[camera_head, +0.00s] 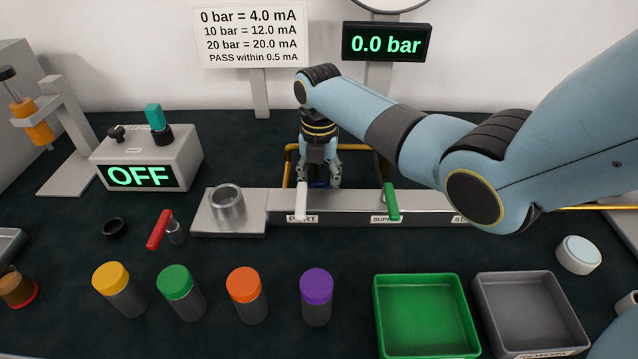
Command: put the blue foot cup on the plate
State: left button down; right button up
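My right gripper (319,177) points down behind the grey manifold bar, inside a yellow frame. A small patch of dark blue (318,184) shows low between its fingers; it may be the blue foot cup, but the bar and fingers hide most of it. I cannot tell whether the fingers touch it. A flat grey plate (205,222) at the bar's left end carries a metal ring-shaped cup (227,204). Another small cup (16,288), brownish with a red foot, stands at the left edge. My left gripper is not in view.
The manifold bar (350,204) has a white and a green handle (391,202). Several colour-capped cylinders, including a purple one (316,296), stand in front. A green tray (425,318) and grey tray (530,312) lie front right. A box reading OFF (150,160) stands back left.

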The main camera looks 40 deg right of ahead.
jog(key=shift+f, duration=0.15)
jog(key=o, duration=1.3)
jog(key=shift+c, duration=0.2)
